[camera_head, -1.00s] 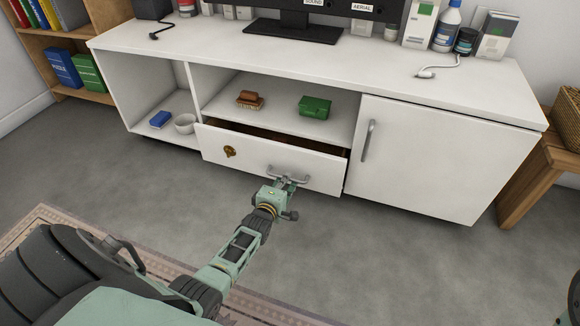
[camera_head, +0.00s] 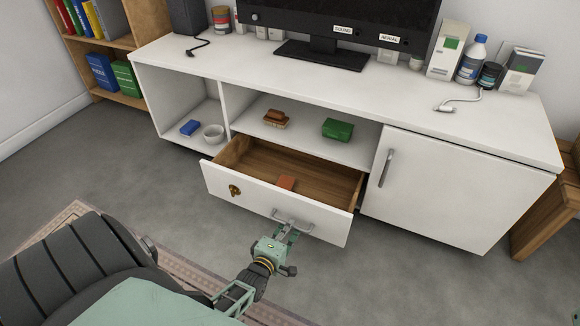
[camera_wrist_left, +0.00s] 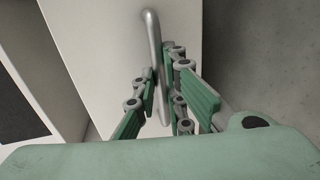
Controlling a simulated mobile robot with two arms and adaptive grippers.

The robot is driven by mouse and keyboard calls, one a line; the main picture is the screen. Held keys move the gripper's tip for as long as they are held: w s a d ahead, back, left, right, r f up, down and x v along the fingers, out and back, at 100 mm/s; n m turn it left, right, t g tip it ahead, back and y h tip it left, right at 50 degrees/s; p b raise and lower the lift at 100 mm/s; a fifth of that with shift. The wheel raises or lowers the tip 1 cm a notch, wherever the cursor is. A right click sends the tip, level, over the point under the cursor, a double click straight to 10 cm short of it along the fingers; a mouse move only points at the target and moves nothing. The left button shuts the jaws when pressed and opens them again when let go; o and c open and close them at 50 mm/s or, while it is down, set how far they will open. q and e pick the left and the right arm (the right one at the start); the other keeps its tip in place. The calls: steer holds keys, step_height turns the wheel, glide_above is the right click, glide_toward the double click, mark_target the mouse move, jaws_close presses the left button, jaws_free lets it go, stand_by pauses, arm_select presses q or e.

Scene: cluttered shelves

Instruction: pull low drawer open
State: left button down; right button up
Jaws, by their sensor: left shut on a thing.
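The low drawer (camera_head: 270,203) of the white cabinet stands well open, showing its brown wooden inside. A small orange-red block (camera_head: 286,183) lies in it. The drawer front has a grey bar handle (camera_head: 293,222) and a round brass-coloured lock or knob on its left part. My left gripper (camera_head: 286,230) is shut on the handle, in front of the drawer. In the left wrist view the fingers (camera_wrist_left: 160,90) sit on both sides of the grey handle bar (camera_wrist_left: 152,40).
The white cabinet (camera_head: 440,122) has a shut door on the right. Its open shelf holds a brown brush-like item (camera_head: 275,118) and a green box (camera_head: 338,129). A wooden stool (camera_head: 545,205) stands at the right. Grey floor lies clear before the drawer.

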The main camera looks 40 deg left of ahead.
arm_select(q)
steer(key=c, duration=1.8)
jaws_free()
steer(key=shift+c, duration=0.2)
steer(key=v, duration=1.2)
steer(key=shift+r, duration=0.15)
